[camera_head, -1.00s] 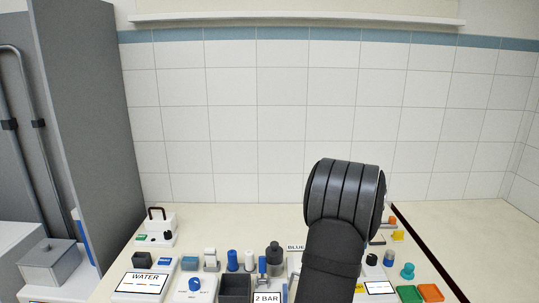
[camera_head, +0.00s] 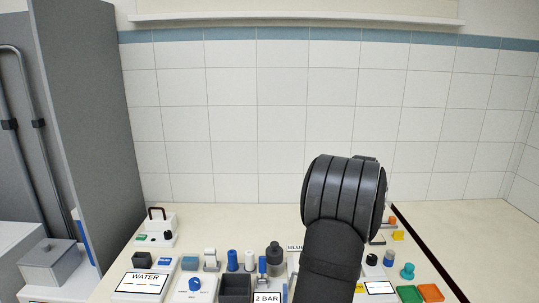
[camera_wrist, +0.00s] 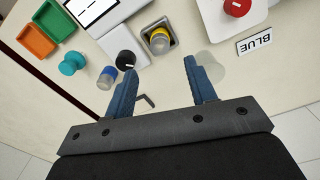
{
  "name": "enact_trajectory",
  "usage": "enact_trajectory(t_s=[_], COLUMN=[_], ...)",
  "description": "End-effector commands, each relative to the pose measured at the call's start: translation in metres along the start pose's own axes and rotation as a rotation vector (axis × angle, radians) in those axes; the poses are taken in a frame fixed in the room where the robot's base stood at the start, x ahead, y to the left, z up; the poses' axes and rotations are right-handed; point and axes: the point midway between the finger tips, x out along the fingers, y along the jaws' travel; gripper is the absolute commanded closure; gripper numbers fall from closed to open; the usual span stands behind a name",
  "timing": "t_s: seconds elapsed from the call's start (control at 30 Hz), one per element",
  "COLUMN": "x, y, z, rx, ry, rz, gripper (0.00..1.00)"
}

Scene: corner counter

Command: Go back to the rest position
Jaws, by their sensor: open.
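My gripper (camera_wrist: 160,85) shows in the wrist view with its two blue fingers spread apart and nothing between them. It hangs above the counter (camera_wrist: 165,118), pointing at the items there. In the head view my dark arm stands in front of the counter's right half and hides my gripper's fingers. The arm also covers some of the items behind it.
Orange (camera_wrist: 36,41) and green (camera_wrist: 54,20) bins lie left.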

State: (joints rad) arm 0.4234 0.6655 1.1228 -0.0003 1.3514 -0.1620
Motion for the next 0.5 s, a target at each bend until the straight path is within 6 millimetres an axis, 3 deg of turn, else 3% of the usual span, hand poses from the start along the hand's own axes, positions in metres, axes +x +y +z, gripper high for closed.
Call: enact_trajectory(t_s=[0.17, 0.5], x=[-0.037, 0.035], y=[0.000, 0.000], z=[0.000, 0.001], rx=[0.000, 0.000], ry=[0.003, -0.006], rz=[0.000, -0.001], gripper=[0.49, 0.49])
